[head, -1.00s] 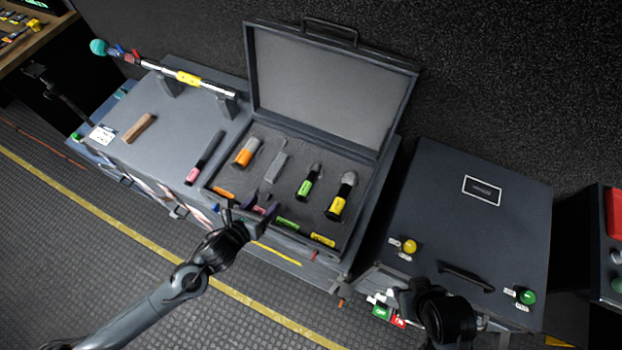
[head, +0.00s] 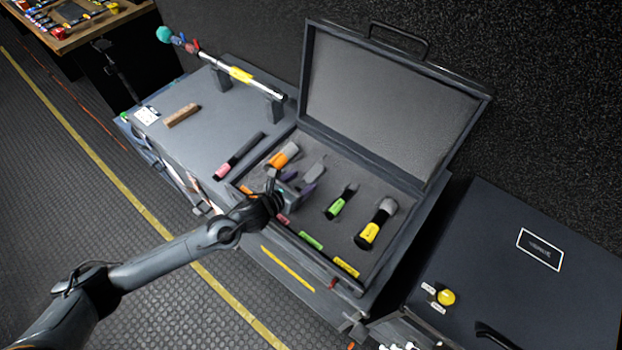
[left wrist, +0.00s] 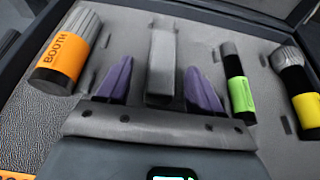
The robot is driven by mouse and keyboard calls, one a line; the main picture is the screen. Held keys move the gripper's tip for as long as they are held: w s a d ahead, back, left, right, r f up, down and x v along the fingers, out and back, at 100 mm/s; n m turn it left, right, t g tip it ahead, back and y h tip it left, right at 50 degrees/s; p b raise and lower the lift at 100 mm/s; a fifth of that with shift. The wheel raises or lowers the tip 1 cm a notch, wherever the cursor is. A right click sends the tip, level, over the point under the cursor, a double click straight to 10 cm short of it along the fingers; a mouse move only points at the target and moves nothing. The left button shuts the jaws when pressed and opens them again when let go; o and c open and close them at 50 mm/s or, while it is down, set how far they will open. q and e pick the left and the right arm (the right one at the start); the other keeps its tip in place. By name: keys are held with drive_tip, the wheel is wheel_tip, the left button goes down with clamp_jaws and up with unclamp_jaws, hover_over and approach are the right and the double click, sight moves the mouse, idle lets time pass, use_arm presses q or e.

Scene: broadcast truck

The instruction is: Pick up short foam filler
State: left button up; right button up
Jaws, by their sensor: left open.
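The short foam filler, a grey block (head: 317,167), lies in the foam of the open case, between the orange-banded and green-banded microphones. In the left wrist view the grey block (left wrist: 162,58) shows between my two purple fingertips. My left gripper (head: 297,184) is open over the case, its fingers on either side of the block's near end. In the left wrist view the gripper (left wrist: 160,85) has gaps between both fingertips and the block. I cannot tell how far down the fingers reach. The gripper hides the block's near end in the head view. My right gripper is out of view.
The orange (head: 285,155), green (head: 341,201) and yellow (head: 377,224) microphones lie close by in the case. The raised lid (head: 390,95) stands behind. A pink-banded microphone (head: 238,157) and a wooden block (head: 182,115) lie on the left case top.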

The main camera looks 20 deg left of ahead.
sight(309, 178)
use_arm(q)
drive_tip(key=shift+b+x, duration=0.35)
drive_tip(key=shift+x, duration=2.25)
drive_tip(key=shift+d, duration=0.1)
drive_tip(key=c, duration=1)
